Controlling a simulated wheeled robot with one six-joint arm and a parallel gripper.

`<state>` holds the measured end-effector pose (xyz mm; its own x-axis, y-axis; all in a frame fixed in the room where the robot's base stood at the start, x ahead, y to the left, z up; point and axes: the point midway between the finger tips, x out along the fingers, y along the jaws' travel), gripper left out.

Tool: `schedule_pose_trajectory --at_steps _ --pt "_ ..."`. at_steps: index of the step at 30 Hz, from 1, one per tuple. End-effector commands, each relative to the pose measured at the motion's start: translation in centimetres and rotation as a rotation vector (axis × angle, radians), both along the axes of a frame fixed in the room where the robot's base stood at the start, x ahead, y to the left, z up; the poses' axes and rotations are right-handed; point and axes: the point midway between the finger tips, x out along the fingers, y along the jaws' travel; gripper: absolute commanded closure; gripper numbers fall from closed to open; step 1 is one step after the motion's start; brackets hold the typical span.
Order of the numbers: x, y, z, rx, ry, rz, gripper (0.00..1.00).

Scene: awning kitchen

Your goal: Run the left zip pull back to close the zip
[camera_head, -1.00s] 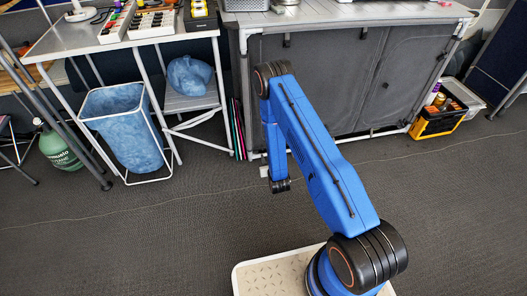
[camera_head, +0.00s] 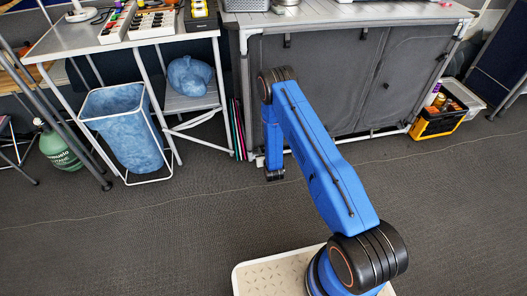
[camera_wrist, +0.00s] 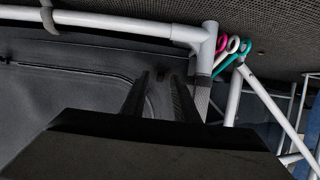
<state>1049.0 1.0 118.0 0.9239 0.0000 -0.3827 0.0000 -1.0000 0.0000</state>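The grey fabric cabinet front (camera_head: 322,80) stands behind my arm, and its left part is partly covered by the arm. I cannot make out the left zip pull in the head view. In the wrist view the dark fabric front (camera_wrist: 50,95) shows a curved zip seam (camera_wrist: 115,74) running toward my fingers. My gripper (camera_wrist: 161,82) has its two dark fingers apart, close to the fabric near the cabinet's corner post. A small dark piece (camera_wrist: 162,74) shows between the fingertips; I cannot tell if it is the zip pull. The fingers are hidden in the head view.
White frame tubes (camera_wrist: 115,22) border the fabric near my fingers. Pink, white and teal loops (camera_wrist: 234,44) are beside the corner post. A blue-lined bin (camera_head: 125,130) stands to the left, a yellow-black toolbox (camera_head: 437,122) to the right. The floor in front is clear.

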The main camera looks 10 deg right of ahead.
Motion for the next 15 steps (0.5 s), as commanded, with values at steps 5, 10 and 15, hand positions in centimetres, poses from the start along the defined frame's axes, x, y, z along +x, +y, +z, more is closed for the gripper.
schedule_pose_trajectory --at_steps 5,10,15 --pt "-0.02 0.01 0.01 0.0 0.0 0.0 1.0" --pt "-0.03 0.01 0.01 0.0 0.0 0.0 1.0" --pt "-0.04 0.01 0.02 0.0 0.0 0.0 1.0"
